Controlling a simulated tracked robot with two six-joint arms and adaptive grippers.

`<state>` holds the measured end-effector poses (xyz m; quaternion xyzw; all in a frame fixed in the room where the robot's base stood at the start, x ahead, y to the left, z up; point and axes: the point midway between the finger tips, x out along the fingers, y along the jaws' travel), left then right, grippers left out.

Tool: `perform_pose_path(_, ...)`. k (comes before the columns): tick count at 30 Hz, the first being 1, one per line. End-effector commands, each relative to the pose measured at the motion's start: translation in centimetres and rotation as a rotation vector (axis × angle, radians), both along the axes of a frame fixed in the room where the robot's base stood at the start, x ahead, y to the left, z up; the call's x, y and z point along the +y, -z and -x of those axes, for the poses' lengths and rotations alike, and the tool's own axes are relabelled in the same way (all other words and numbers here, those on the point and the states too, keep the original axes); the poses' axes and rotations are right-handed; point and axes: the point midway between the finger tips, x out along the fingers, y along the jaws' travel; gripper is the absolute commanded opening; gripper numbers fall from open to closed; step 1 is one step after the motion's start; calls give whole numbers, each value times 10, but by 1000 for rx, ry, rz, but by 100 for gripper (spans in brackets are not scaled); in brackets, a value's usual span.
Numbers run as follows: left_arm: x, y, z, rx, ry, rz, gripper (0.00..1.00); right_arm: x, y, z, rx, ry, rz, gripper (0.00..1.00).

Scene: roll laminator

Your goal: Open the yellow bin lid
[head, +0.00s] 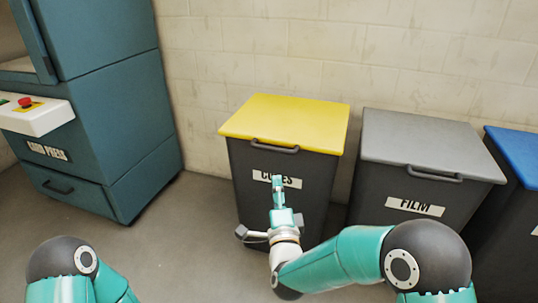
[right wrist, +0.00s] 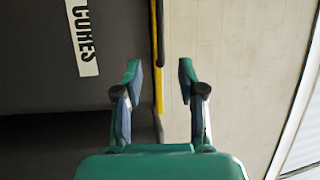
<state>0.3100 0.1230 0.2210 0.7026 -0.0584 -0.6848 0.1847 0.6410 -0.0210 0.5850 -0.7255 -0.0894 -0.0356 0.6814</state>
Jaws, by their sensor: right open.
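The yellow lid (head: 290,122) lies shut on a dark grey bin (head: 247,185) labelled CORES. A dark bar handle (head: 274,146) sits at the lid's front edge. My right gripper (head: 278,183) is in front of the bin, below the handle in the picture, and covers part of the label. In the right wrist view its two fingers (right wrist: 160,73) are apart with nothing held. The lid's yellow edge (right wrist: 159,75) shows as a thin strip between the fingertips, with the label (right wrist: 83,38) to the left. I cannot tell whether the fingers touch the lid. My left gripper is out of view.
A grey-lidded FILM bin (head: 430,140) stands close on the right, and a blue-lidded bin (head: 515,150) beyond it. A teal machine (head: 115,110) with a red button (head: 25,102) stands at the left. A block wall is behind the bins. Floor (head: 175,230) shows clear left of the bin.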

Motion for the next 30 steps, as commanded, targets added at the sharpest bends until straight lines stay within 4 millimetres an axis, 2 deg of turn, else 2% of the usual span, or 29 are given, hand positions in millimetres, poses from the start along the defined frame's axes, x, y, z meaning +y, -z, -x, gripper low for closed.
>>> perform_pose_path(18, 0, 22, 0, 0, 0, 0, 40, 8, -16, -107, 1, 2, 3, 40)
perform_pose_path(24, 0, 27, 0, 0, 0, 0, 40, 11, -21, -133, 2, 0, 3, 40)
perform_pose_path(30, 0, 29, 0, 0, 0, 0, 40, 13, -24, -147, 3, -1, 4, 40)
